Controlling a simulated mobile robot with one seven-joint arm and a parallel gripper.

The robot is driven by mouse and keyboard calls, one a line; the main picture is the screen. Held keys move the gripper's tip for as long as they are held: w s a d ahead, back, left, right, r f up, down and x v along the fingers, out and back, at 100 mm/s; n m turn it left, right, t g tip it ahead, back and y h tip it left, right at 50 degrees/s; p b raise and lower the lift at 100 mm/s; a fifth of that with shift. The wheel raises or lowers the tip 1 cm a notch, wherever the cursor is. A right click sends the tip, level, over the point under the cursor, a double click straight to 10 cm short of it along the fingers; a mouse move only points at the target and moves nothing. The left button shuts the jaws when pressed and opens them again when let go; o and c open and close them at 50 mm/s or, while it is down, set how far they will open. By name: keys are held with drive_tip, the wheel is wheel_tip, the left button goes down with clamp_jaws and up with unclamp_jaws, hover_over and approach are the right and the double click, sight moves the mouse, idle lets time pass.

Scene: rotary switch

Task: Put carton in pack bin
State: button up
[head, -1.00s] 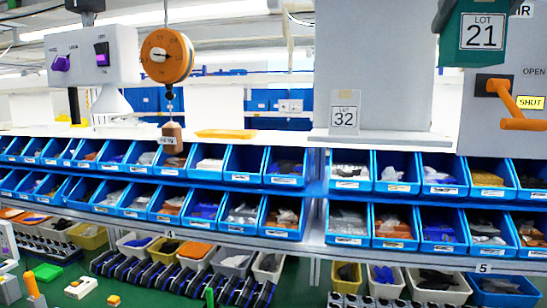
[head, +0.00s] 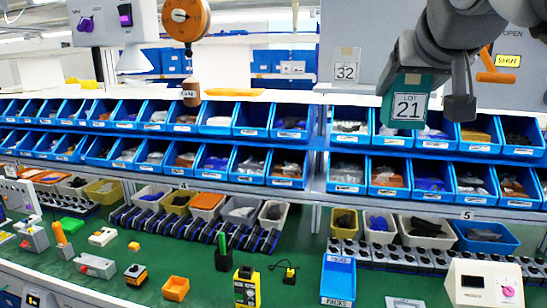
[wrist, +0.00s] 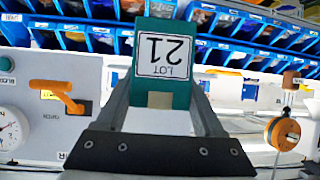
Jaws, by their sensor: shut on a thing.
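The carton is a teal box with a white LOT 21 label (head: 404,108). It hangs high at the upper right of the head view, in front of the blue bin rack. It also shows upside down in the wrist view (wrist: 163,70), between the two fingers. My gripper (head: 432,92) is shut on it; in the wrist view my gripper (wrist: 160,108) has a finger on each side of the carton. The blue pack bin (head: 337,286), labelled PACKS, stands on the green bench at the bottom of the head view, well below and left of the carton.
Two rows of blue bins (head: 345,170) line the back. An orange hanging dial (head: 186,18) is upper left.

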drive_tip(key=w+a+f+y, duration=0.1)
drive_tip(key=w+a+f, duration=0.2)
drive_tip(key=f, duration=1)
drive_tip(key=w+a+f+n, duration=0.1)
drive_tip(key=w+a+f, duration=0.2)
drive_tip(key=w+f, duration=0.6)
drive_tip(key=w+a+f+n+y, duration=0.1)
drive_tip(key=w+a+f, duration=0.2)
drive_tip(key=f, duration=1.4)
drive_tip(key=w, duration=0.3)
drive_tip(key=shift+f+y, duration=0.3)
